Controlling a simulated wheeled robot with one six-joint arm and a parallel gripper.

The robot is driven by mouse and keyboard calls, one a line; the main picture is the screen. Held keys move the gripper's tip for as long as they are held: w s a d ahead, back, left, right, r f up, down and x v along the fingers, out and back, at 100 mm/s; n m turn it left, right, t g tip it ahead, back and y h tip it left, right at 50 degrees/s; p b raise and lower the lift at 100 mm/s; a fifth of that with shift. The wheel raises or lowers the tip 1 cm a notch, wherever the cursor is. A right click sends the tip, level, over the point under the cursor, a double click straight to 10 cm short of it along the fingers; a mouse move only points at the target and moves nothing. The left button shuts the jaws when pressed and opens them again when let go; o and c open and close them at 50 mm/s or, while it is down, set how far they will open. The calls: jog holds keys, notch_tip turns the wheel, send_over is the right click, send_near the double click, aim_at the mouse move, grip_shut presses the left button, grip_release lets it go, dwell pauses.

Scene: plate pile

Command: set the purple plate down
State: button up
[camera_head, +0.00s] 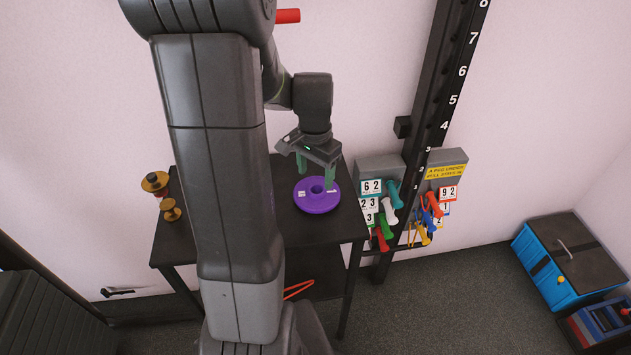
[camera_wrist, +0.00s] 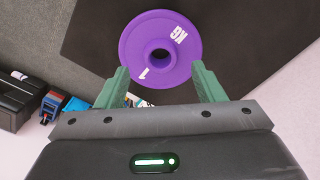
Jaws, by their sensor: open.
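The purple plate (camera_head: 317,199) is a round disc with a centre hole and white markings. It lies flat on the black table (camera_head: 335,226) in the head view. The wrist view shows the plate (camera_wrist: 160,24) with its hole facing the camera. My gripper (camera_head: 315,172) is above the plate's far side, with its green fingers spread. In the wrist view my gripper (camera_wrist: 160,80) has one finger at each side of the plate's near edge. I cannot tell whether a finger touches the plate.
Brass-coloured spool-like pieces (camera_head: 168,209) stand at the table's left. Coloured handles and numbered cards (camera_head: 385,205) hang beside a black numbered post (camera_head: 450,95) on the right. A blue box (camera_head: 560,270) stands on the floor at right. The table in front of the plate is clear.

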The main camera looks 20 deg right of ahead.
notch_tip(320, 180, up, 8)
jog(key=shift+f, duration=0.2)
